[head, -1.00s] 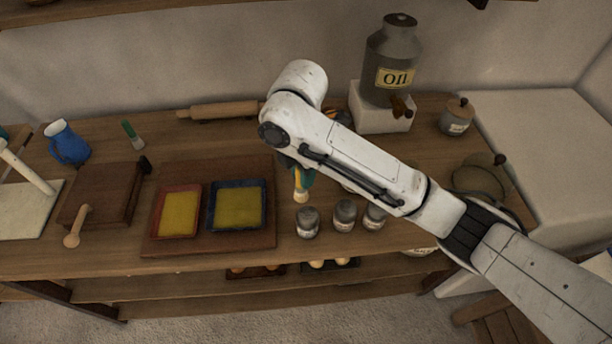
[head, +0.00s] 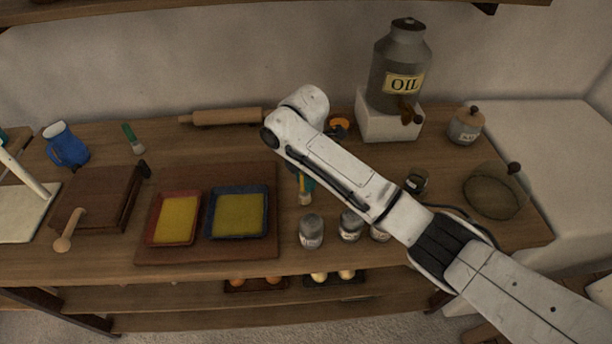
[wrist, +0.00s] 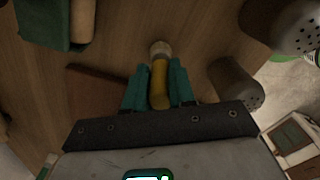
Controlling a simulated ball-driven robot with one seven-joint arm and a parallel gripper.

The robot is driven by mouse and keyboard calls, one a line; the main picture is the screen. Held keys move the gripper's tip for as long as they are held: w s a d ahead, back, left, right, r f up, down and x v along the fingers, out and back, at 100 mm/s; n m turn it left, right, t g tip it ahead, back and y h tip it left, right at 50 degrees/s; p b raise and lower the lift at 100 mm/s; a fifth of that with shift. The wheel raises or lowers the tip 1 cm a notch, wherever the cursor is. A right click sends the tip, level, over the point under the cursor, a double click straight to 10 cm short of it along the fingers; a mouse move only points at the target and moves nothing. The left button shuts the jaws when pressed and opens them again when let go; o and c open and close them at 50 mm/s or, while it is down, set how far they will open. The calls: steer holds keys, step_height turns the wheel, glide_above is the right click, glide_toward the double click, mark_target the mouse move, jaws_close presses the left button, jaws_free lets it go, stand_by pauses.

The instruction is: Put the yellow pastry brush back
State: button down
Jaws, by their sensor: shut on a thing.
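The yellow pastry brush (wrist: 159,88) is between the teal fingers of my gripper (wrist: 157,76), which is shut on its yellow handle. The pale bristle end points away from my wrist. In the head view my gripper (head: 305,184) is mostly hidden behind my arm. The brush's lower end (head: 305,198) shows below it, just right of the brown board and behind the shakers. I cannot tell whether the brush touches the table.
Several grey shakers (head: 311,231) stand close in front of the brush. A brown board (head: 273,238) holds red and blue trays to the left. A green-handled brush (head: 132,138) lies farther left. An oil can (head: 398,66) stands behind on a white block (head: 386,126).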

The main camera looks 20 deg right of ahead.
steer(key=shift+f, duration=0.2)
steer(key=c, duration=0.9)
jaws_free()
steer(key=shift+c, duration=0.2)
step_height(320, 180, up, 12)
steer(key=shift+r+p, duration=0.15)
steer(key=shift+p, duration=0.55)
